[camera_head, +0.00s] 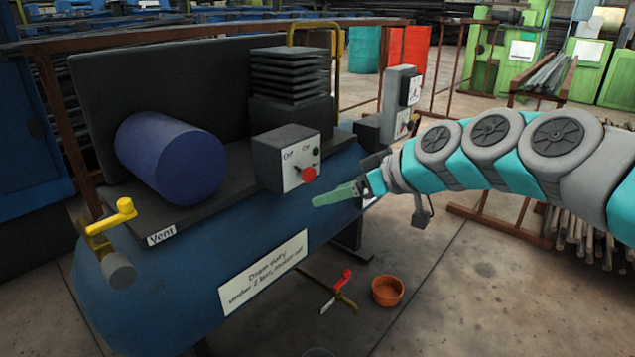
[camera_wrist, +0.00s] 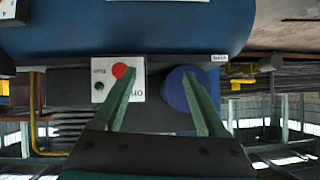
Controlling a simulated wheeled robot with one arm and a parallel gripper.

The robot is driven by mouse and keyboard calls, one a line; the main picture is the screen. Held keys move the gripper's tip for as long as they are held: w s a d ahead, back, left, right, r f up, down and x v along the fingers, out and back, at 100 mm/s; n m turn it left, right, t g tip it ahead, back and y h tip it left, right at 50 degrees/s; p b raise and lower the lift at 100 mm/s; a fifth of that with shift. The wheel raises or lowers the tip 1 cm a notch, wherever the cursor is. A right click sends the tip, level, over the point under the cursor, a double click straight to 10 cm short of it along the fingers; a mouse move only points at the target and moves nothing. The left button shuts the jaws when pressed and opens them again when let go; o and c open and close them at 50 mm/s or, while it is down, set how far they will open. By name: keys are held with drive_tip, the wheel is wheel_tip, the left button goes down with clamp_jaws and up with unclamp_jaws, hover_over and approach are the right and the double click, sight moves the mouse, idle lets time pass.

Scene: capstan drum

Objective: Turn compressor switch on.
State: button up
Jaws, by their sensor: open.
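The compressor is a large blue tank (camera_head: 175,285) with a grey control box (camera_head: 268,160) on its top deck. The box's white front panel carries a red knob (camera_head: 308,174), a small green button or lamp (camera_head: 316,151) and small lettering. In the wrist view, which looks upside down, the red knob (camera_wrist: 119,70) and green spot (camera_wrist: 98,85) show on the panel (camera_wrist: 134,84). My gripper (camera_head: 318,199) is open and empty, in front of and just below the box. In the wrist view my gripper (camera_wrist: 159,75) has one finger overlapping the panel beside the red knob; contact cannot be told.
A dark blue cylinder (camera_head: 168,155) lies left of the box, and a finned black block (camera_head: 290,80) stands behind it. A yellow vent handle (camera_head: 110,217) sits at the left end. A red-handled valve (camera_head: 341,290) and an orange pot (camera_head: 387,290) are low in front.

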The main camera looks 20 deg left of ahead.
drive_tip(key=t+y, duration=0.2)
approach(312, 174)
drive_tip(key=w+a, duration=0.1)
drive_tip(key=a, duration=0.2)
drive_tip(key=shift+n, duration=0.3)
drive_tip(key=x, duration=0.4)
drive_tip(key=f+x, duration=0.1)
drive_tip(key=x, duration=0.3)
drive_tip(key=shift+d+b, duration=0.25)
drive_tip(key=shift+b, duration=0.1)
clamp_jaws()
